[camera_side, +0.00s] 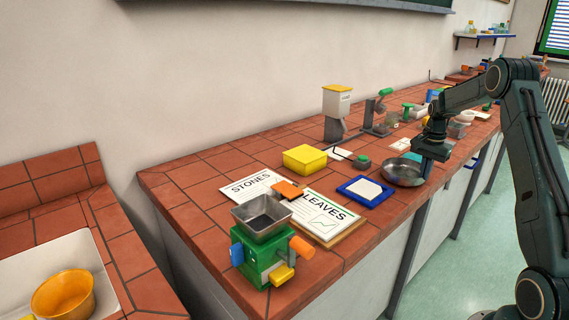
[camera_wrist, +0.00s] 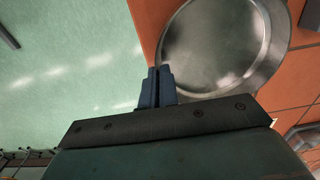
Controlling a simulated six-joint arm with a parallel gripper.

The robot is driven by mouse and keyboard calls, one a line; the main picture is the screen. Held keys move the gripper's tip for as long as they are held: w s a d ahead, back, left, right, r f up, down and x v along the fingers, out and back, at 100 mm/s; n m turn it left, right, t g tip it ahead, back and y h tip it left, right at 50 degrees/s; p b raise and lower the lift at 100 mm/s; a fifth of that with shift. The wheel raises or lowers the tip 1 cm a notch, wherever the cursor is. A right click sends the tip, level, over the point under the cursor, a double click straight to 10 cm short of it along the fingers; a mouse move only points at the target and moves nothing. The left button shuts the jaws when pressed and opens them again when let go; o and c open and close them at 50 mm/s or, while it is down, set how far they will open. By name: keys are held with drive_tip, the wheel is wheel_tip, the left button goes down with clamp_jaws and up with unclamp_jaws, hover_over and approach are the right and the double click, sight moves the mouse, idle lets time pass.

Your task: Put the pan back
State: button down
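The pan (camera_side: 403,173) is a round, shallow, shiny metal dish at the front edge of the tiled bench. In the wrist view the pan (camera_wrist: 225,45) fills the upper right, its near rim beside my fingers. My gripper (camera_side: 427,168) is at the right side of the pan, pointing down. In the wrist view my gripper (camera_wrist: 158,78) has its two fingers close together, with the pan's left rim lining up with the narrow gap between them. The fingers hide that bit of rim. Whether the pan touches the bench is unclear.
A blue-framed tray (camera_side: 362,190), a yellow box (camera_side: 305,158) and a "LEAVES" sheet (camera_side: 325,215) lie left of the pan. A green device with a square grey hopper (camera_side: 262,215) stands at the near corner. Several small items crowd the bench behind. Open floor (camera_wrist: 70,80) lies beside the bench.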

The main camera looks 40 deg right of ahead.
drive_tip(key=shift+f, duration=0.5)
drive_tip(key=c, duration=1.6)
unclamp_jaws()
drive_tip(key=shift+r, duration=0.1)
wheel_tip(320, 180, up, 14)
drive_tip(key=shift+f, duration=0.15)
drive_tip(key=shift+a, duration=0.1)
